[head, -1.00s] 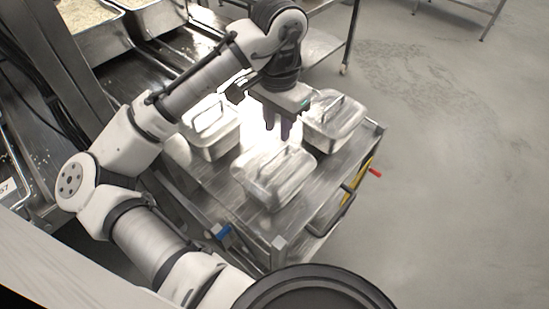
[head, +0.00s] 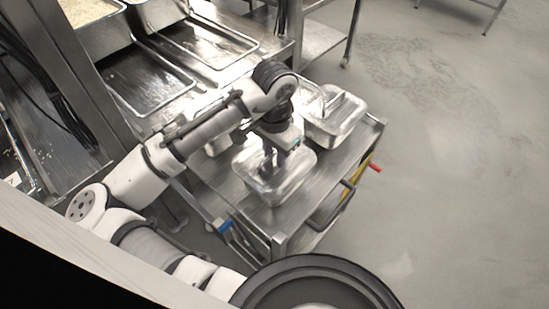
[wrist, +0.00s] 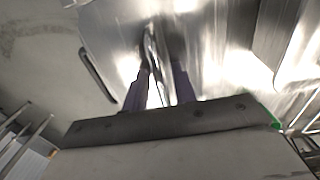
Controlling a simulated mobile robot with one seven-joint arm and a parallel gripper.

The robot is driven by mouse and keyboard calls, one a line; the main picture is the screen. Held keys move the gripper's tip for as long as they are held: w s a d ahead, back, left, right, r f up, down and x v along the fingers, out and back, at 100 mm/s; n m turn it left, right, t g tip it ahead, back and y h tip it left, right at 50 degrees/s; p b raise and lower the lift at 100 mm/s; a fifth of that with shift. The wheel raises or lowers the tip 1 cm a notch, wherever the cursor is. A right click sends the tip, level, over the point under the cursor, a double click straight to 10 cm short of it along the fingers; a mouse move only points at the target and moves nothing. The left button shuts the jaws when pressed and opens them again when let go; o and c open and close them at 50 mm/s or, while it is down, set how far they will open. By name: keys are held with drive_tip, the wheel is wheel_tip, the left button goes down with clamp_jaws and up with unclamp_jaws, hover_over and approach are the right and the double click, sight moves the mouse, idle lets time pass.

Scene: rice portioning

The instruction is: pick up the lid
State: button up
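The front metal container, with its shiny lid (head: 292,178), stands on the steel cart. My gripper (head: 273,158) points down at this lid from above. In the wrist view, my gripper (wrist: 160,82) has its two dark fingers apart, on either side of the lid's thin upright handle (wrist: 153,48). A gap shows between the fingers, and I see no firm grip on the handle. In the head view my wrist hides the handle.
The cart (head: 318,185) has a side handle at right. Steel trays (head: 150,90) lie behind. The floor at right is clear.

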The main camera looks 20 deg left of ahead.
clamp_jaws()
drive_tip(key=shift+r, duration=0.1)
wheel_tip(320, 180, up, 20)
drive_tip(key=b, duration=0.1)
idle(0.5)
